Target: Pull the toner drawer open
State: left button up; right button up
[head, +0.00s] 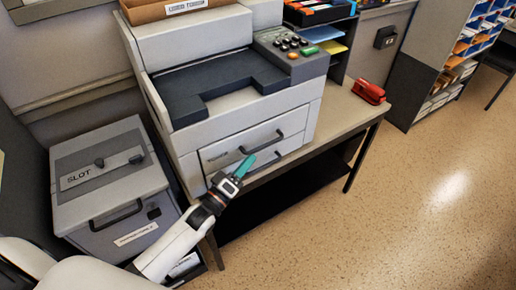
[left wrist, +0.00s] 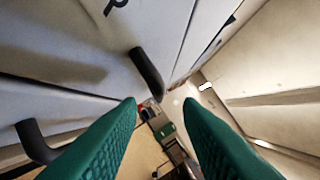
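The printer (head: 222,38) stands on a table, with two drawer fronts low on its front face. The upper drawer front (head: 228,149) carries a small label, too small to read surely, and a dark bar handle (head: 262,144). It looks flush with the body. My left gripper (head: 244,168) is just in front of the drawers, its teal fingers partly covering the lower one. In the left wrist view its fingers (left wrist: 160,110) are apart with nothing between them. One dark handle (left wrist: 147,72) shows beyond the tips, another (left wrist: 35,140) at left. My right gripper is not in view.
A grey slot box (head: 108,185) stands left of the printer, close to my left arm. A red stapler (head: 369,91) lies on the table (head: 345,112) right of the printer. A cardboard tray (head: 170,8) sits on top. The floor at right is clear.

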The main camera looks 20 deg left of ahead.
aim_at(258, 149)
pick_arm(q)
jog(key=x, duration=0.5)
jog(key=shift+w+d, duration=0.15)
jog(key=shift+w, duration=0.2)
grip_shut()
